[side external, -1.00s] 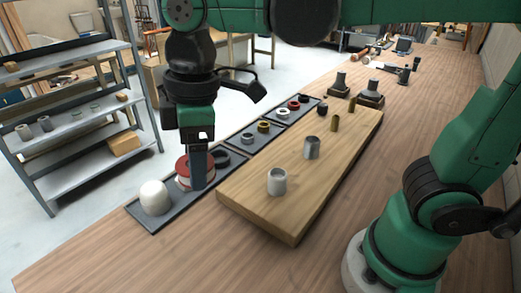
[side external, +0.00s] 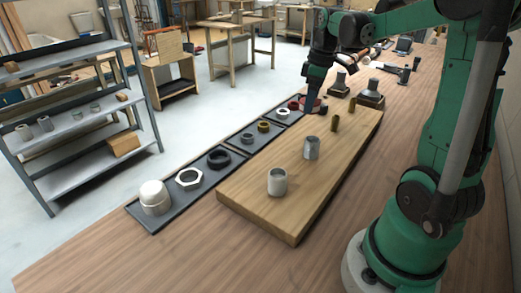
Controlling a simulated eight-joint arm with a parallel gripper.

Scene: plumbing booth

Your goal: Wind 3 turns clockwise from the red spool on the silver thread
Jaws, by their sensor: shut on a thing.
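My gripper (side external: 312,98) is at the far end of the row of trays, shut on the red spool (side external: 318,105). The spool is small in this view and partly hidden by the fingers. Its height above the tray or bench is hard to tell. A wooden board (side external: 255,205) holds upright threaded stubs. Two are silver: a wider one (side external: 277,182) near the front and a narrower one (side external: 311,148) behind it. Two brass stubs (side external: 335,122) (side external: 352,104) stand farther back.
The near dark tray (side external: 160,226) holds a white roll (side external: 154,196), a pale hex nut (side external: 189,178) and a black ring (side external: 219,159). Trays behind hold small rings and nuts. Dark fittings (side external: 370,95) stand behind the board. The bench front is clear.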

